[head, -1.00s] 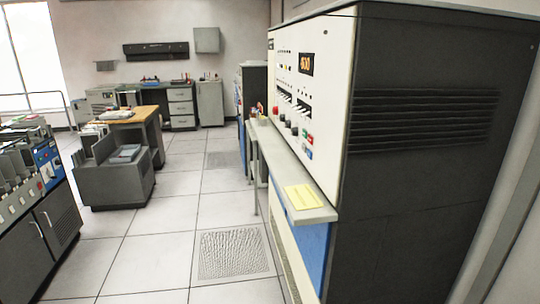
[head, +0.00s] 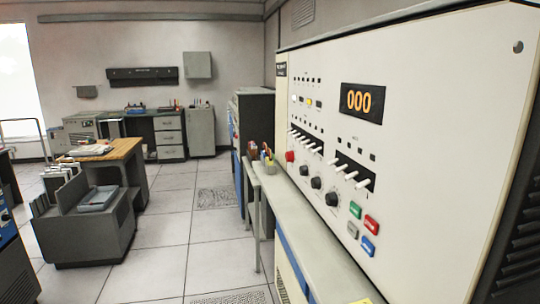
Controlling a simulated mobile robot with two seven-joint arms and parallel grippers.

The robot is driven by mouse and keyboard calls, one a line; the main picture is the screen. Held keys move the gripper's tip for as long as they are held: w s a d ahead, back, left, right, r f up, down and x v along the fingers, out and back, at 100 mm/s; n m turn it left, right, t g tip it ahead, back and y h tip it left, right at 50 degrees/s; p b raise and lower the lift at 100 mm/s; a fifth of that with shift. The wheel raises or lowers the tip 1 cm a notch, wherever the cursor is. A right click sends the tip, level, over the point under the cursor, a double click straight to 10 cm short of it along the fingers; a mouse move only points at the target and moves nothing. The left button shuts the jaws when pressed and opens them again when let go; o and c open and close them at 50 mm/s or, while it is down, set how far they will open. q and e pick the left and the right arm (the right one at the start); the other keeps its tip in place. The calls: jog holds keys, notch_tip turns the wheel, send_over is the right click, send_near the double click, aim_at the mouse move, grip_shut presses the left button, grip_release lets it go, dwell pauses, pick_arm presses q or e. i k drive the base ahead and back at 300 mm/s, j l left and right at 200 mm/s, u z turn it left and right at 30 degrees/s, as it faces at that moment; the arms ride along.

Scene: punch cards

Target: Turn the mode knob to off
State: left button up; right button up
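A white control panel (head: 430,140) fills the right half of the head view. Three round black knobs sit in a slanting row low on its left part: a far one (head: 304,170), a middle one (head: 316,183) and a near one (head: 332,198). The knob labels are too small to read, so I cannot tell which is the mode knob or where it points. Neither of my grippers is in view.
The panel also bears an orange display (head: 363,102) reading 000, rows of white toggle switches (head: 352,172), a red button (head: 290,156) and coloured buttons (head: 370,225). A grey shelf (head: 310,240) juts out below. Tiled floor (head: 165,225) is open to the left, beside a grey cart (head: 85,225).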

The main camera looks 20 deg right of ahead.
aim_at(289, 157)
jog(key=i+z, duration=0.15)
jog(key=i, duration=0.3)
jog(key=i+j+z, duration=0.2)
jog(key=i, duration=0.2)
jog(key=i+j+z, duration=0.15)
jog(key=i, duration=0.3)
